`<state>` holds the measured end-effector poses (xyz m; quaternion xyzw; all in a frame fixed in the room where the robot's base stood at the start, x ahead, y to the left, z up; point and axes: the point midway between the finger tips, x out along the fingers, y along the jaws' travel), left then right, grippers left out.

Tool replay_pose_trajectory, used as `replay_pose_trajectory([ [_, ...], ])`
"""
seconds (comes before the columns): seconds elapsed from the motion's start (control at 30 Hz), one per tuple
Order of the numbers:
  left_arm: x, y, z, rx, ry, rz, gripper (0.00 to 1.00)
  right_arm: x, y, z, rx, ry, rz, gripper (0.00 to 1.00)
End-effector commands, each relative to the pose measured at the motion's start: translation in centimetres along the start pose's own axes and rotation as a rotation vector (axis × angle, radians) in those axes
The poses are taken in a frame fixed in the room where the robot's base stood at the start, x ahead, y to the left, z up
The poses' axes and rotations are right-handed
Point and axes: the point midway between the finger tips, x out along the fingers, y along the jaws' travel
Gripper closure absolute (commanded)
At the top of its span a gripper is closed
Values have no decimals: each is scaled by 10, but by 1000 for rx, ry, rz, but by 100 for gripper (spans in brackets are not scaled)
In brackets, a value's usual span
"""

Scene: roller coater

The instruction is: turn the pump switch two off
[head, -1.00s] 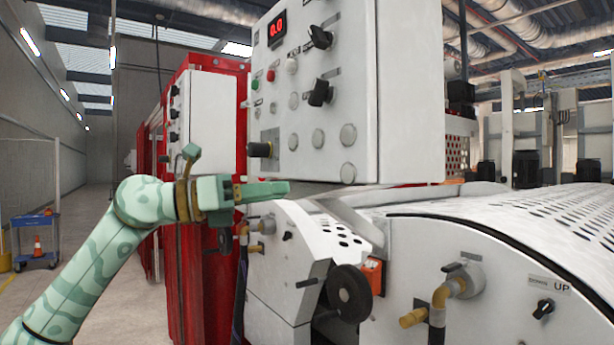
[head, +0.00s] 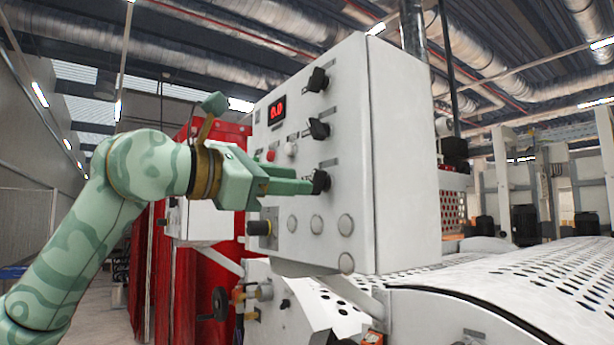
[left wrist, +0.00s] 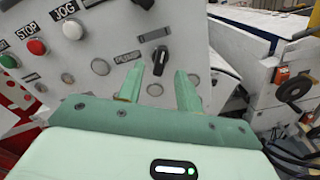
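A white control box (head: 405,150) carries a column of three black rotary switches. The top one (head: 318,80) and middle one (head: 318,128) stand clear of the gripper. The lowest switch (head: 320,181) is at the tips of my left gripper (head: 308,182). In the left wrist view a black switch (left wrist: 160,60) shows between and just beyond the tips of the open fingers (left wrist: 160,80). Nothing is visibly held, and contact cannot be told. A label reading PUMP is beside it; I cannot read a number. My right gripper is not in view.
The box also has a red display (head: 277,111), a red STOP button (left wrist: 37,47) and several round grey buttons. A black knob (head: 258,228) juts from its lower left. A perforated white cover (head: 540,275) lies below right.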

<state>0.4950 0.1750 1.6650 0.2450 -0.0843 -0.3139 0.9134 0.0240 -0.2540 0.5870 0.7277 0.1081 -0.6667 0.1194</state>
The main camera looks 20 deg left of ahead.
Motion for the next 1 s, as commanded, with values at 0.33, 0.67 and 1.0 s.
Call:
replay_pose_trajectory([
  [0.33,38,0,0,-1,1,-1,65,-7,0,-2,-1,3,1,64],
  [0.67,39,0,-1,-1,1,-1,87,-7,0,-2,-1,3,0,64],
  [1.0,39,-1,0,-12,1,-2,100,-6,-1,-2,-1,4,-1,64],
])
